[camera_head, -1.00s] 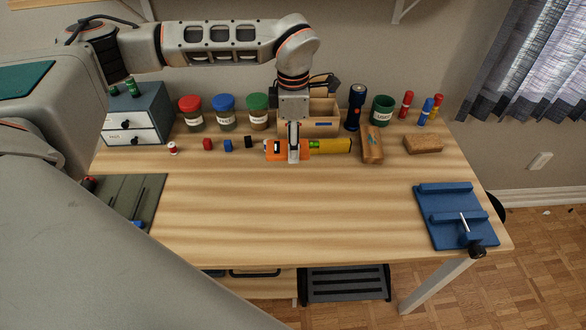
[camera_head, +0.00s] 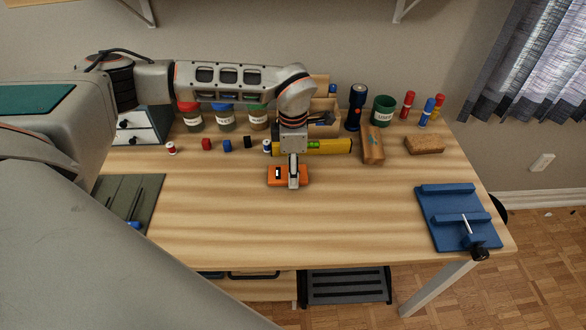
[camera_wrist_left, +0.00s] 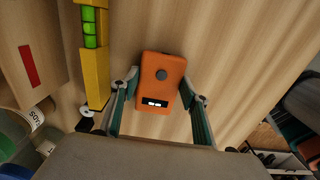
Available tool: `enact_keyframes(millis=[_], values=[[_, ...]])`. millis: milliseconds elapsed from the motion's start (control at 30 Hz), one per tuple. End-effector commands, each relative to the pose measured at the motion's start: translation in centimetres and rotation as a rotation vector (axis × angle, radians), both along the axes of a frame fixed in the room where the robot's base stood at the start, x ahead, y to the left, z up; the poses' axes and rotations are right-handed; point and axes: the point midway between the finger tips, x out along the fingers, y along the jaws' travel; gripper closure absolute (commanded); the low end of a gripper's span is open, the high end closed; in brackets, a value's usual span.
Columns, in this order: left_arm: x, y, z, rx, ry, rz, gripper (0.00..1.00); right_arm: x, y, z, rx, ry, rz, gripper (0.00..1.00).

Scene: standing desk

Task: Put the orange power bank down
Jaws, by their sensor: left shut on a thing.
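The orange power bank (camera_head: 303,175) is between the fingers of my left gripper (camera_head: 293,184), in front of the yellow spirit level. The left wrist view shows its flat orange face (camera_wrist_left: 163,95) with a round dark button and a small lit display, and a finger along each side. My left gripper (camera_wrist_left: 160,88) is shut on it. I cannot tell whether its underside touches the wooden desk (camera_head: 230,220). My right gripper is not in view.
The yellow spirit level (camera_head: 330,147) lies just behind, with a wooden block (camera_head: 372,145) to its right. Small red (camera_head: 206,144) and blue (camera_head: 228,146) items stand behind left. A blue jig (camera_head: 455,205) is at the right. The desk's middle and front are clear.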

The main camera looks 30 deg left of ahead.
Motion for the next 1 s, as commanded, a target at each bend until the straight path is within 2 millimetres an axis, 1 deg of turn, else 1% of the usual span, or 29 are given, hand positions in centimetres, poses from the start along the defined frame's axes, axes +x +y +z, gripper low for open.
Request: enact_keyframes(millis=[133, 167, 200, 233, 533, 667, 767, 1000], values=[[0.0, 0.0, -0.3, -0.001, 0.001, 0.0, 0.82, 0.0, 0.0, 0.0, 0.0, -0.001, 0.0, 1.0], [0.0, 0.0, -0.3, 0.0, 0.001, 0.0, 0.5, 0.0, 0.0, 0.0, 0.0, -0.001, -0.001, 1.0], [0.0, 0.0, -0.3, 0.0, 0.001, 0.0, 0.39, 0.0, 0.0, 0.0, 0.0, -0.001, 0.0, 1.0], [0.0, 0.0, -0.3, 0.0, 0.001, 0.0, 0.38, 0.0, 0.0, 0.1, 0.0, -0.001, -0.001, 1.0], [0.0, 0.0, -0.2, 0.0, 0.001, 0.0, 0.38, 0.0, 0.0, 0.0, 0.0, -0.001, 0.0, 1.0], [0.0, 0.0, 0.5, 0.0, -0.001, 0.0, 0.38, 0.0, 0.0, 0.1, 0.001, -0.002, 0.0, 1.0], [0.1, 0.0, 1.9, -0.001, -0.003, 0.0, 0.38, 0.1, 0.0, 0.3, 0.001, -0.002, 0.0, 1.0], [0.1, 0.0, 7.0, 0.0, -0.004, -0.001, 0.38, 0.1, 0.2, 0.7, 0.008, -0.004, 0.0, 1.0]])
